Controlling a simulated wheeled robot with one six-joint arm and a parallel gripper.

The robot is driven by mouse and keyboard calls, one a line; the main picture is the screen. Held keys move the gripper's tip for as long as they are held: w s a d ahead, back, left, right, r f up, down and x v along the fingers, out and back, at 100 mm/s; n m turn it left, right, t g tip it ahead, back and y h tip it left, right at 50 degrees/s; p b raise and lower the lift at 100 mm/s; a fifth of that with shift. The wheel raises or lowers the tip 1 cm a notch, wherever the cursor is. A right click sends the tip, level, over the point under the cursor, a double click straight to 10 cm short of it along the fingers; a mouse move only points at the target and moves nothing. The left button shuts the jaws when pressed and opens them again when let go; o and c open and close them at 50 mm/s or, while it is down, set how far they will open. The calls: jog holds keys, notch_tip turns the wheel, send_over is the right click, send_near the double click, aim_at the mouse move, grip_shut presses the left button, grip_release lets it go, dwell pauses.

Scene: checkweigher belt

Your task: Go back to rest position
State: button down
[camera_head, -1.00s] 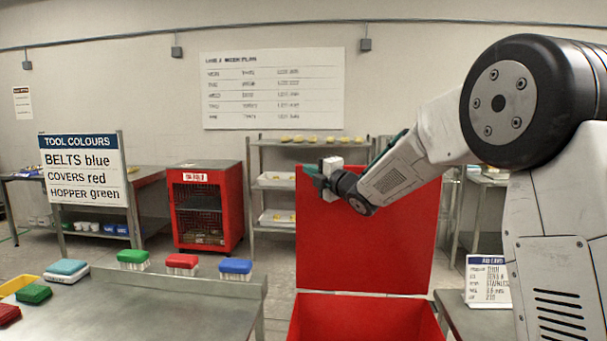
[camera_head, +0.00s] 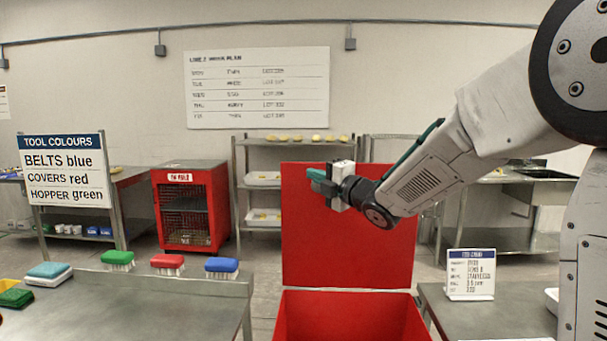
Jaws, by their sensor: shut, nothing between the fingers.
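My gripper (camera_head: 315,180) is held up in the air in front of the raised lid of a red bin (camera_head: 347,265). Its fingers point left and look closed, with nothing held. My arm reaches in from the right side of the view. The gripper is well above the bin's opening and touches nothing that I can see.
A steel table (camera_head: 130,305) at the left holds a green brush (camera_head: 118,259), a red brush (camera_head: 167,263) and a blue brush (camera_head: 221,267) along its back edge. A red cage cabinet (camera_head: 190,208) and shelves (camera_head: 287,187) stand behind. A small sign (camera_head: 471,275) stands on the right table (camera_head: 500,318).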

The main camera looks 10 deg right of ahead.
jog(key=s+d+f+m+g+h, duration=0.1)
jog(key=d+f+m+g+h, duration=0.1)
jog(key=d+f+m+h, duration=0.5)
jog(key=s+d+f+m+g+h, duration=0.4)
jog(key=s+f+m+g, duration=0.25)
jog(key=s+m, duration=0.35)
jog(key=s+a+m+g, duration=0.2)
jog(key=s, duration=0.9)
jog(key=s+a+f+m+g+y, duration=0.1)
jog(key=s+a+m+g, duration=0.1)
jog(key=s, duration=0.9)
jog(key=s+a+f+m+g+y, duration=0.1)
jog(key=s+a+m+g, duration=0.1)
jog(key=s, duration=0.9)
jog(key=shift+s+a+m+g, duration=0.2)
jog(key=shift+s+m+g, duration=0.2)
jog(key=shift+m+g, duration=0.4)
jog(key=shift+d, duration=0.15)
